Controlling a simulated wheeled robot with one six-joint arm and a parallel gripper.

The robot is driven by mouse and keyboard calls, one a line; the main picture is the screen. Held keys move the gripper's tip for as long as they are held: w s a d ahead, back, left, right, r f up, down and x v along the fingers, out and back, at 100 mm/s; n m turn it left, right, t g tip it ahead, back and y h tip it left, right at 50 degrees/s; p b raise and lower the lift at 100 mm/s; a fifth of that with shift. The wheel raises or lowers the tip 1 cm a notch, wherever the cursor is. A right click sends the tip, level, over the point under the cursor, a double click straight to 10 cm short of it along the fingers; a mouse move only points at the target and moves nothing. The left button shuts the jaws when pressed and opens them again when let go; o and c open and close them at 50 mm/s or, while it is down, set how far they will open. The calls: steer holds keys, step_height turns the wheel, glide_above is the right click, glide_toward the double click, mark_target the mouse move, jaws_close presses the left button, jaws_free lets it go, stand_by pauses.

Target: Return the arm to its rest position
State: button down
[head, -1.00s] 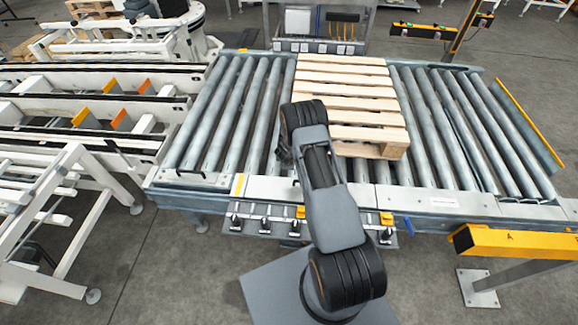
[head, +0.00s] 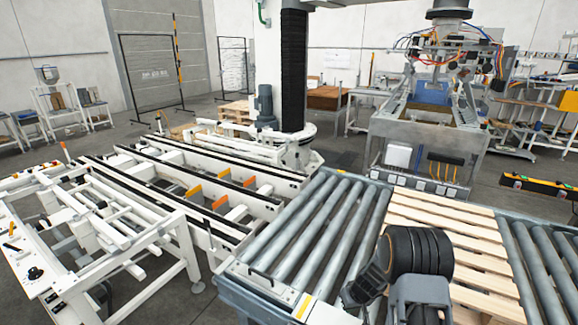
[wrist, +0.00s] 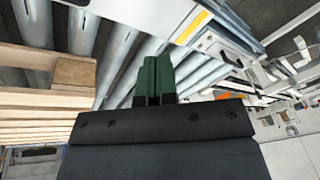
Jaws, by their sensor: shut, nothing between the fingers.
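My gripper (wrist: 154,80) shows in the wrist view as two green fingers side by side, shut and empty. Behind it are the grey rollers of the conveyor, with the edge of the wooden pallet at the left. In the head view my folded arm (head: 415,265) stands at the bottom right, in front of the pallet (head: 440,217). My gripper's fingertips are hidden there.
The roller conveyor (head: 325,225) runs across the lower right with the pallet on it. White chain-conveyor frames (head: 120,240) stand at the left. Grey floor shows between the frames.

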steer(key=s+a+r+t, duration=0.1)
steer(key=s+r, duration=0.6)
steer(key=r, duration=0.3)
steer(key=s+a+r+m+h, duration=0.1)
steer(key=s+r, duration=0.6)
steer(key=r, duration=0.4)
steer(key=s+a+r+m+t+h, duration=0.1)
steer(key=s+r, duration=0.6)
steer(key=r, duration=0.4)
steer(key=shift+s+a+r+t, duration=0.2)
steer(key=shift+a+t, duration=0.1)
steer(key=shift+a, duration=0.1)
steer(key=shift+d+m, duration=0.1)
steer(key=shift+m, duration=0.2)
